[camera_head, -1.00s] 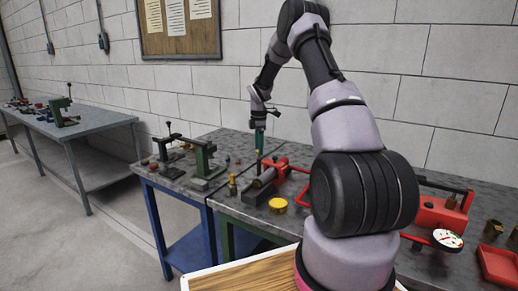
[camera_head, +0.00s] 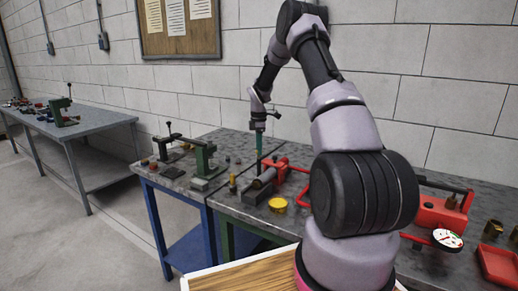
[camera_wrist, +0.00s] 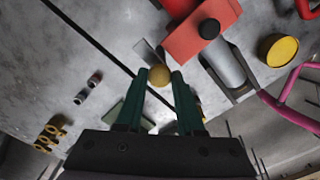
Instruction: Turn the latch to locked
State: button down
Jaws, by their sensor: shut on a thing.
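The latch shows in the wrist view as a round brass knob (camera_wrist: 159,75) with a thin grey metal piece (camera_wrist: 148,53) beside it. It lies next to a red block (camera_wrist: 200,35) of the pump fixture. My gripper (camera_wrist: 160,78) points down with its green fingers on both sides of the knob, shut on it. The knob is too small or hidden to make out there. I cannot tell the latch's locked mark.
A grey cylinder (camera_wrist: 226,66) and a yellow round cap (camera_wrist: 278,50) are close by. A red pump with a gauge (camera_head: 447,239) stands at the right of the bench. A green press (camera_head: 203,158) stands on the left. Small brass fittings (camera_wrist: 50,135) lie near the bench edge.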

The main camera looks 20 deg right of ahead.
jog(key=m, duration=0.3)
jog(key=shift+m, duration=0.4)
jog(key=m, duration=0.4)
jog(key=shift+m, duration=0.3)
jog(key=m, duration=0.4)
jog(key=shift+m, duration=2.3)
jog(key=c, duration=0.5)
grip_release()
